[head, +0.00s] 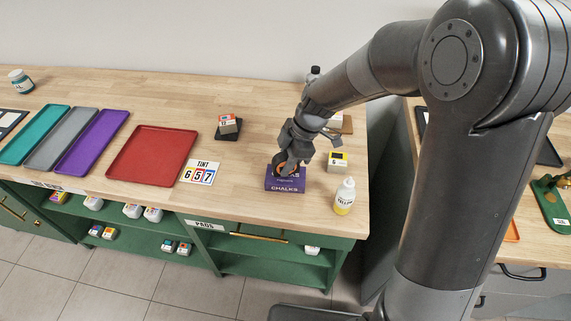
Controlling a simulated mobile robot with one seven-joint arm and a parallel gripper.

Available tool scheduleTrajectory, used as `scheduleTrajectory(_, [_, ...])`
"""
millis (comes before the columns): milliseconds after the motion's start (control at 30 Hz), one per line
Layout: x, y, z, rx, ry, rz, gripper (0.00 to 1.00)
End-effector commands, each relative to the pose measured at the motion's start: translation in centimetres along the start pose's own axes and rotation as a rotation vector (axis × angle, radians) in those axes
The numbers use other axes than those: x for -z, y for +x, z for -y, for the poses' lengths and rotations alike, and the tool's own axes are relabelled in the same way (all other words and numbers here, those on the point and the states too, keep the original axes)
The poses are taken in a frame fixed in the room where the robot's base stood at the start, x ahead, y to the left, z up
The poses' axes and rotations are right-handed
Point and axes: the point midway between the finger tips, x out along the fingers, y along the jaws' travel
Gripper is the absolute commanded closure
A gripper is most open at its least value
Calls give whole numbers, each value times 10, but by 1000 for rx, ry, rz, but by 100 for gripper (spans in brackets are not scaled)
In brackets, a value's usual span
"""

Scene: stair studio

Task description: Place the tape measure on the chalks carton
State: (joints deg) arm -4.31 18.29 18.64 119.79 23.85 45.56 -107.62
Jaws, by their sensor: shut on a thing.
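The chalks carton (286,185) is a purple box labelled "CHALKS", lying on the wooden counter near its front edge. My gripper (287,163) points down right over the carton. It is shut on the tape measure (288,169), a small dark and orange thing mostly hidden by the fingers. The tape measure overlaps the carton's top in the head view. I cannot tell whether it touches the carton or hangs just above it.
Left are a tint card (200,172), a red tray (152,154) and a small box on a black pad (229,128). The counter's front edge is close to the carton.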

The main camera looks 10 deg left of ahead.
Motion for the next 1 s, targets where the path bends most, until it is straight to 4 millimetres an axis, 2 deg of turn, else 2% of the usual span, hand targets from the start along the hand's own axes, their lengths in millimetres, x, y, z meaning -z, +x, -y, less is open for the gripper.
scheduleTrajectory(100, [-5,13,0,2,0,-1,100])
scheduleTrajectory(467, [-7,16,0,-1,0,0,100])
scheduleTrajectory(500, [-7,16,0,-1,-1,0,68])
scheduleTrajectory(733, [-7,16,0,-1,-1,0,49])
scheduleTrajectory(1000, [-6,14,0,-1,-1,0,49])
